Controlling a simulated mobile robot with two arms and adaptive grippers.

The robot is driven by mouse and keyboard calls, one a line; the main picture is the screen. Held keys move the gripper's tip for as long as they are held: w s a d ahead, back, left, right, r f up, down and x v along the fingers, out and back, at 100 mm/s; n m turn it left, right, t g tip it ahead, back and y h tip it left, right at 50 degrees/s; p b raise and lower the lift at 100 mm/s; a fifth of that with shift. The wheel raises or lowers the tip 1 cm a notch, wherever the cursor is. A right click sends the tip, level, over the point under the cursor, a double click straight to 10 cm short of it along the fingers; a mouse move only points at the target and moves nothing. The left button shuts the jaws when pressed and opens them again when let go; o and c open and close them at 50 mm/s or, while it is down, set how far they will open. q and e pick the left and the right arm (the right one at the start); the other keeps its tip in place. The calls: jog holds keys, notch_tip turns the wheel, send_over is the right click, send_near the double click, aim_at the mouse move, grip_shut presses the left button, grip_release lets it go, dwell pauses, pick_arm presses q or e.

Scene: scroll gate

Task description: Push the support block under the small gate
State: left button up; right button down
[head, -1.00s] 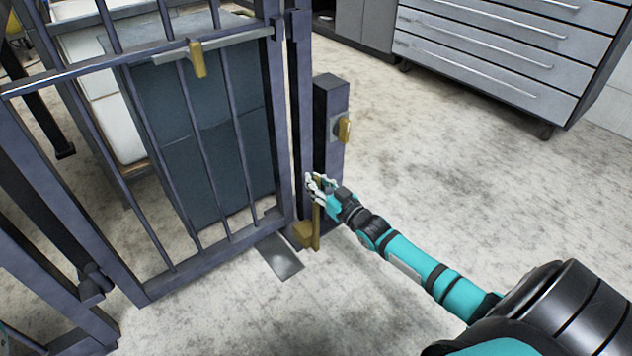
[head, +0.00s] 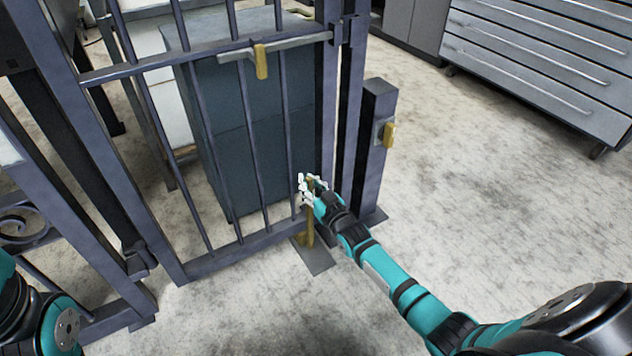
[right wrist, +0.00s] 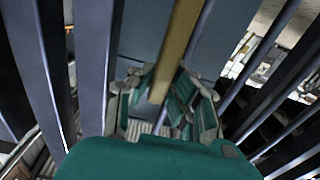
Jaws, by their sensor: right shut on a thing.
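The small gate (head: 236,151) is a dark barred metal gate that stands upright in the head view. The support block (head: 306,235) is a brass-coloured piece with an upright handle, low at the gate's bottom rail near its right end. A dark flat plate (head: 318,259) lies on the floor by it. My right gripper (head: 310,187) is shut on the block's upright handle, which also shows as a brass bar (right wrist: 176,50) between the fingers (right wrist: 160,100) in the right wrist view. I cannot tell how far the block reaches under the rail. My left gripper is not in view.
A brass-handled slide bolt (head: 261,60) is on the gate's upper rail. A post (head: 376,140) with a brass catch (head: 389,134) stands right of the gate. A dark box (head: 250,140) is behind the bars. Open floor lies to the right, before a grey drawer cabinet (head: 545,65).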

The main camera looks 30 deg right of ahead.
jog(key=shift+a, duration=0.25)
jog(key=c, duration=1.2)
grip_release()
jog(key=shift+w+a, duration=0.1)
jog(key=shift+a, duration=0.05)
jog(key=shift+c, duration=0.2)
jog(key=s+d, duration=0.1)
jog(key=s, duration=1.1)
jog(key=shift+d, duration=0.1)
